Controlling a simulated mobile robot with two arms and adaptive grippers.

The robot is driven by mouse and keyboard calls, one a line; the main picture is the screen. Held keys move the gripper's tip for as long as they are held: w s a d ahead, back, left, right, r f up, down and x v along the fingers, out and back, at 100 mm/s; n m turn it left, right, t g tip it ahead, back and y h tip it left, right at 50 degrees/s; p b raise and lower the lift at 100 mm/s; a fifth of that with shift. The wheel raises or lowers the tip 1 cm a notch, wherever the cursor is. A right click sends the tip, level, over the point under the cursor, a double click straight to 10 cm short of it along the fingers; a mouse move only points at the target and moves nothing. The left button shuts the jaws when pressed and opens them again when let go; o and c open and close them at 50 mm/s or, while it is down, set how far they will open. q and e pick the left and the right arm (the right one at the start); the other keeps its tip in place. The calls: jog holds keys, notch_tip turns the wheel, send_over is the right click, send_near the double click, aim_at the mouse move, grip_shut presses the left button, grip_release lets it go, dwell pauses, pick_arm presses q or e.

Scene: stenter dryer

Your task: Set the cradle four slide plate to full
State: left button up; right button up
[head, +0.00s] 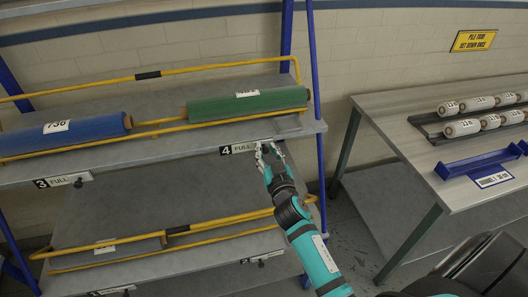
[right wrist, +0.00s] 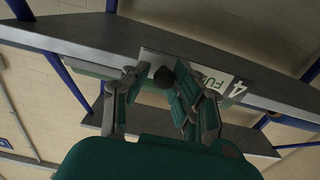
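The cradle four slide plate (head: 241,148) is on the front edge of the upper shelf, below the green roll. It reads "4" and "FULL", and the right gripper covers its right end. In the right wrist view the plate (right wrist: 212,76) appears upside down with a dark round knob (right wrist: 163,77). My right gripper (head: 268,148) is at the plate's right end. In the right wrist view its fingers (right wrist: 158,92) are apart, one on each side of the knob; contact with it cannot be told. My left gripper is out of view.
The green roll (head: 247,105) and blue roll (head: 65,134) lie on the upper shelf (head: 170,159). The cradle three plate (head: 63,180) also reads FULL. A blue post (head: 316,90) stands just right of my gripper. A table (head: 400,105) with white rolls is further right.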

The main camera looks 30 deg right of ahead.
jog(key=o, duration=0.3)
jog(key=shift+d, duration=0.2)
jog(key=shift+s+a, duration=0.25)
jog(key=shift+s, duration=0.15)
jog(key=v, duration=1.1)
jog(key=shift+s+d, duration=0.1)
jog(key=shift+s, duration=0.05)
jog(key=shift+f, duration=0.1)
